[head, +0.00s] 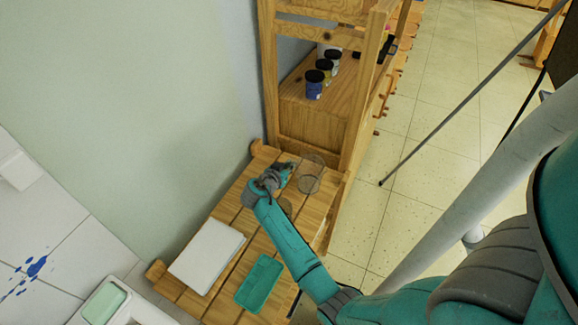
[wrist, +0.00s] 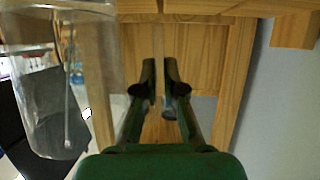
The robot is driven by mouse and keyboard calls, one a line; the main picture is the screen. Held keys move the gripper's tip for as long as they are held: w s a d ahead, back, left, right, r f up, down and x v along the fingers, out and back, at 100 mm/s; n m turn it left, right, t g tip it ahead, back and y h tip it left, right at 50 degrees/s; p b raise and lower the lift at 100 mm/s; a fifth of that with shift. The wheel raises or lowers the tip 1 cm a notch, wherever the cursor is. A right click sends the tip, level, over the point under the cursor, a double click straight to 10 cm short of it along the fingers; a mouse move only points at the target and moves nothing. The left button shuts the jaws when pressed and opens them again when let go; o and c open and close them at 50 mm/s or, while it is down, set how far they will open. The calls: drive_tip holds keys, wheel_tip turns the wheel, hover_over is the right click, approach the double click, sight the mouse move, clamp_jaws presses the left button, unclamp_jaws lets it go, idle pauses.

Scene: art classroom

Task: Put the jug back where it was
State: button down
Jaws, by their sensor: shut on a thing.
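A clear, see-through jug (head: 310,173) shows at the shelf end of the slatted wooden table, just right of my gripper (head: 289,166). In the wrist view the clear jug (wrist: 105,35) fills the upper left, beside the fingers. My gripper (wrist: 160,75) has its fingers close together with a narrow gap between them. It is shut on the jug; the gripped part is hard to make out. I cannot tell whether the jug touches the table.
The slatted table (head: 222,212) also holds a white slab (head: 207,254) and a teal tray (head: 259,283). A wooden shelf unit (head: 351,125) with several dark-lidded jars (head: 314,84) rises behind. The wall is at left. Open tiled floor (head: 425,165) lies to the right.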

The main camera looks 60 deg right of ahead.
drive_tip(key=c, duration=1.3)
unclamp_jaws()
drive_tip(key=shift+f, duration=0.1)
drive_tip(key=v, duration=1.2)
drive_tip(key=shift+s, duration=0.1)
